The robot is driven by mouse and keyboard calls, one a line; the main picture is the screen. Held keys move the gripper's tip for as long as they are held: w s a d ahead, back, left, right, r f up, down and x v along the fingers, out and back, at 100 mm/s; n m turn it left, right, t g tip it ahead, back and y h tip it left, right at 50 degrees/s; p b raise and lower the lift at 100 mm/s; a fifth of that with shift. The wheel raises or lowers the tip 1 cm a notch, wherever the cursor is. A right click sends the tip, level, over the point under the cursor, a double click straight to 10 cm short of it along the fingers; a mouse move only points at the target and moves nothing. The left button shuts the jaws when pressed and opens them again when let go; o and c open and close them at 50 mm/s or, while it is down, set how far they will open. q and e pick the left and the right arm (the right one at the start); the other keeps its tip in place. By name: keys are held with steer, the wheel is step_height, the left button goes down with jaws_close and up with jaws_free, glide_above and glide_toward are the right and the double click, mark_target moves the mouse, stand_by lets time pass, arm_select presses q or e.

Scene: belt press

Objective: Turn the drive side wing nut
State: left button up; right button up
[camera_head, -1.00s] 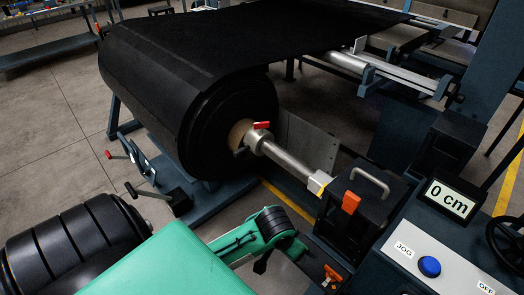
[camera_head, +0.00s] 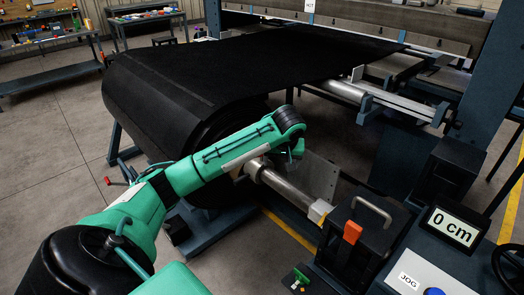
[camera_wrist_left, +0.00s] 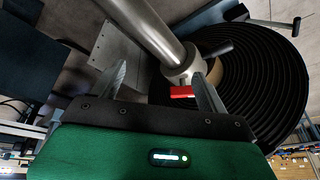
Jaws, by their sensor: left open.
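The wing nut sits on the collar of the steel shaft (camera_head: 290,190) at the face of the black belt roll (camera_head: 180,95). It has a red wing (camera_wrist_left: 182,91) and a dark wing (camera_wrist_left: 217,49) in the left wrist view. My left gripper (camera_wrist_left: 160,72) is open, its two fingers pointing at the shaft and collar. The red wing lies just beside the right finger; I cannot tell whether they touch. In the head view my left arm (camera_head: 225,158) reaches over the shaft and hides most of the nut. My right gripper is out of view.
The shaft's near end rests at a black block with a grey handle (camera_head: 371,208) and an orange tab (camera_head: 352,232). A display reading 0 cm (camera_head: 452,226) and a JOG panel (camera_head: 415,280) stand at the right. A red-tipped lever (camera_head: 108,181) sits left of the roll.

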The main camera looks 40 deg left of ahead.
mark_target(262, 156)
arm_select(q)
steer(key=w+a+r+n, duration=0.1)
steer(key=a+r+n, duration=0.3)
steer(key=a+r, duration=0.4)
steer(key=x, duration=0.4)
steer(key=p+x, duration=0.1)
steer(key=x, duration=0.8)
steer(key=shift+w+a+f, duration=0.15)
steer(key=shift+a, duration=0.25)
steer(key=shift+y, duration=0.3)
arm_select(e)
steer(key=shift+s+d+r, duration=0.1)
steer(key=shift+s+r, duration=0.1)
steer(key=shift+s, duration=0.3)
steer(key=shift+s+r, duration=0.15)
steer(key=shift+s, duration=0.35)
arm_select(q)
steer(key=shift+c, duration=0.3)
steer(key=c, duration=0.9)
steer(key=shift+m+p, duration=0.3)
steer(key=shift+p, duration=0.05)
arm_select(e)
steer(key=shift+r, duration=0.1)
